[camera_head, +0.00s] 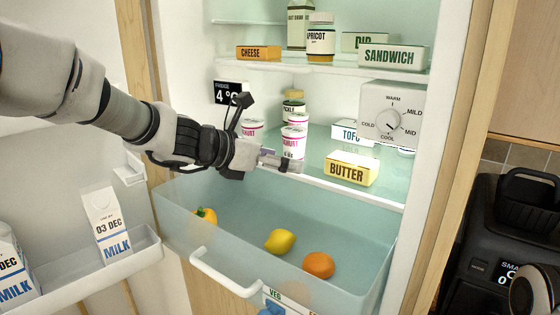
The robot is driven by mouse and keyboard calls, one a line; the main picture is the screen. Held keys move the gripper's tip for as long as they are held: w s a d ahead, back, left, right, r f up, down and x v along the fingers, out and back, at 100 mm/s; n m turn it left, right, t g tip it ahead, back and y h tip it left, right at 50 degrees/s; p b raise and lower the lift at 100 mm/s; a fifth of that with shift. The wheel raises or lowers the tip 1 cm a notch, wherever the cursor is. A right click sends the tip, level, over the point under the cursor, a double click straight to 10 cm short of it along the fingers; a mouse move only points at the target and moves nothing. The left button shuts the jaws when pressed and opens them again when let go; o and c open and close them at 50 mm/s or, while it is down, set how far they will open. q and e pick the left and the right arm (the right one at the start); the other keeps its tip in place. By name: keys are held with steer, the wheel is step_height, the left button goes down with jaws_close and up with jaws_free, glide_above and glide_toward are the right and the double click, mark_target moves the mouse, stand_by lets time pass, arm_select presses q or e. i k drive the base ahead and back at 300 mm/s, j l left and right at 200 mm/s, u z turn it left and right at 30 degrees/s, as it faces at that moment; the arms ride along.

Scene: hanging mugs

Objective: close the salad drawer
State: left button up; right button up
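The salad drawer (345,290) is pulled out at the bottom of the fridge. It is a clear bluish bin with a white bar handle (222,275) on its front. My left gripper (266,132) is above the back left of the drawer, in front of the yogurt pots on the lower shelf. Its fingers are spread apart with nothing visible between them. It is apart from the drawer handle.
Butter (351,169), tofu (352,134) and yogurt pots (293,142) stand on the shelf above the drawer. The open door at left holds milk cartons (106,225) in its rack. A dark appliance (500,240) stands at right. The space above the drawer's right half is free.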

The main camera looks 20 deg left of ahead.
mark_target(170, 242)
steer(key=k+j, duration=0.75)
steer(key=j, duration=0.25)
